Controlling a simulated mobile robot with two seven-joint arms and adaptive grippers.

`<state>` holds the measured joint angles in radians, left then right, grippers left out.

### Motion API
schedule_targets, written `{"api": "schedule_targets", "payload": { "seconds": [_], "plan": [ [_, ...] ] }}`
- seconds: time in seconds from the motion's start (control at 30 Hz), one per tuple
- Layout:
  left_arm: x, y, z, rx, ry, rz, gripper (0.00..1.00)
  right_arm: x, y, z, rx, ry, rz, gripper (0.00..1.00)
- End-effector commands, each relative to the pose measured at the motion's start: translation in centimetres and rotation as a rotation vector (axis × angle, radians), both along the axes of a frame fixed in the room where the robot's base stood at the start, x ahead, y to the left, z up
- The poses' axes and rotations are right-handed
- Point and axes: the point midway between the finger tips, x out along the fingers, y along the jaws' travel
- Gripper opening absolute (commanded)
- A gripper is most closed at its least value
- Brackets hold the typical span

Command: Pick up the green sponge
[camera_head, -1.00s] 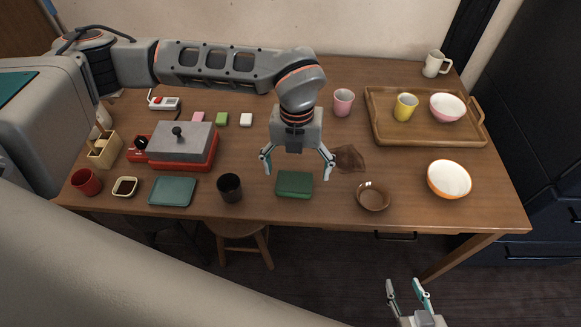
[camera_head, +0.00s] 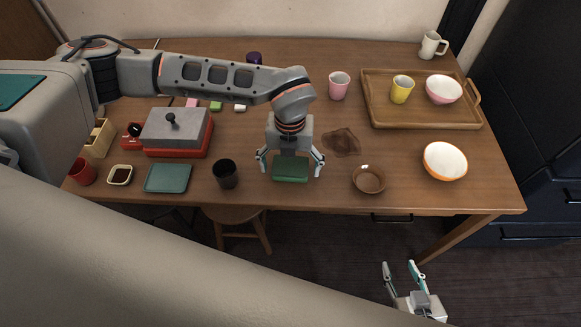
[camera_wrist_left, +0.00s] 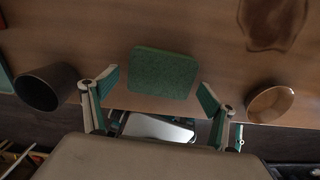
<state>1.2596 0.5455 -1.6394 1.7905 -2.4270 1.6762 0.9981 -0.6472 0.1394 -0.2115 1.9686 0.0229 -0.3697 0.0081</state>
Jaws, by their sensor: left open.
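The green sponge (camera_head: 290,168) lies on the wooden table near its front edge. It also shows in the left wrist view (camera_wrist_left: 163,73), flat on the table between and beyond the fingertips. My left gripper (camera_head: 290,172) is open above the sponge, with one finger on either side of it. In the left wrist view my left gripper (camera_wrist_left: 158,85) is empty, its fingers apart. I cannot tell its exact height above the table. My right gripper (camera_head: 403,264) is low at the bottom right, off the table, with its fingers apart and nothing between them.
A black cup (camera_head: 225,174) stands left of the sponge, and a brown bowl (camera_head: 368,180) is to the right. A dark stain (camera_head: 342,142) marks the table behind the bowl. A teal tray (camera_head: 167,178) and a red grill (camera_head: 178,137) are farther left.

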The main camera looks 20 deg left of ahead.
Motion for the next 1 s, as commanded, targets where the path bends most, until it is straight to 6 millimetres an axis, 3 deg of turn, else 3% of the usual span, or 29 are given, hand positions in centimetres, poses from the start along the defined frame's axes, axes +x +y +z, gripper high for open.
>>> {"api": "schedule_targets", "payload": {
  "seconds": [0.03,0.17,0.2,0.67,0.87,1.0],
  "plan": [
    [0.0,0.0,0.0,0.0,0.0,0.0,0.85,0.1,0.0,0.1,0.001,-0.002,0.0,0.4],
    [0.0,0.0,0.0,0.0,0.0,0.0,0.6,0.1,0.0,0.1,-0.001,-0.002,0.0,0.4],
    [0.0,0.0,0.0,0.0,0.0,0.0,0.58,0.1,0.0,0.1,-0.001,-0.002,0.0,0.4],
    [0.1,0.0,0.6,-0.001,-0.001,0.0,0.58,0.0,0.0,-0.1,-0.001,0.002,0.0,0.4],
    [0.1,0.0,2.9,-0.001,-0.003,-0.001,0.58,0.0,0.0,0.1,-0.001,0.002,0.0,0.4],
    [0.2,0.0,6.0,-0.001,-0.006,0.0,0.58,0.0,0.0,0.2,0.001,0.003,-0.001,0.4]
  ]
}}
